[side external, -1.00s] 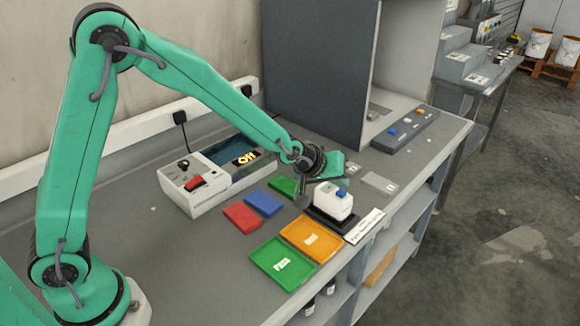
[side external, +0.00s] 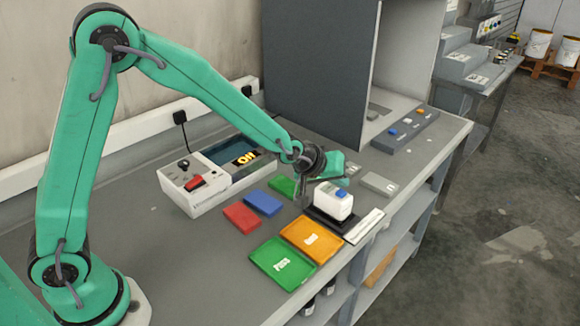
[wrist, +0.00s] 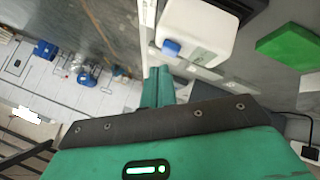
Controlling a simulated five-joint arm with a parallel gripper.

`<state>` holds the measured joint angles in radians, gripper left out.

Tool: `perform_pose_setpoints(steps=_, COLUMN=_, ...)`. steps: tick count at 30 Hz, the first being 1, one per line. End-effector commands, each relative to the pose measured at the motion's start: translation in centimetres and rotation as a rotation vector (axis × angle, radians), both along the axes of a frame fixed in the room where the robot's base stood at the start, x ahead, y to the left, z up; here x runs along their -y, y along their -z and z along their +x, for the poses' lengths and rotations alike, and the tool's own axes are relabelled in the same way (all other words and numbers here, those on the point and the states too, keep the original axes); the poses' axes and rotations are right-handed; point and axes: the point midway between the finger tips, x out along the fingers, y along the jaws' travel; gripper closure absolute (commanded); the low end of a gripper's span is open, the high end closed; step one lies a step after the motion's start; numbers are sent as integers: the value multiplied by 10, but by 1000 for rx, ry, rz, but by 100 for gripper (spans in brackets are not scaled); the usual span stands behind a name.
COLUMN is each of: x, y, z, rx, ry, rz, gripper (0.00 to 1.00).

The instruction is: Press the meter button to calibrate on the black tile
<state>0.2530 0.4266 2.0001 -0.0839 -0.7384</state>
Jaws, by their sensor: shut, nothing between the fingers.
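The meter (side external: 333,201) is a small white box with a blue button (side external: 341,190) on its upper part. It sits on the black tile (side external: 318,219), whose edges show around its base. In the wrist view the meter (wrist: 200,35) and its blue button (wrist: 171,47) are close to my fingertips. My gripper (wrist: 158,76) is shut and empty, with its fingertips just below and left of the button in that picture. I cannot tell whether they touch the meter.
Green (side external: 283,263) and orange (side external: 312,240) trays lie in front of the meter. Red (side external: 241,216), blue (side external: 263,204) and green (side external: 282,186) blocks lie to its left. A white device (side external: 193,186) with a red switch stands behind them. The bench edge is close on the right.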

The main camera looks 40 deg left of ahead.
Motion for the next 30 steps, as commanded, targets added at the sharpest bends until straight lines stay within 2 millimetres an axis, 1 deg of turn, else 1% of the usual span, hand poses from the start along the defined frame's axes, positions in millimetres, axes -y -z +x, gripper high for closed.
perform_pose_setpoints(steps=14, x=0, y=0, z=0, rx=0, ry=0, rz=0, gripper=100)
perform_pose_setpoints(steps=24, x=1, y=8, z=0, rx=-1, ry=1, rz=-1, gripper=100)
perform_pose_setpoints(steps=30, x=2, y=9, z=0, rx=0, ry=1, rz=-1, gripper=100)
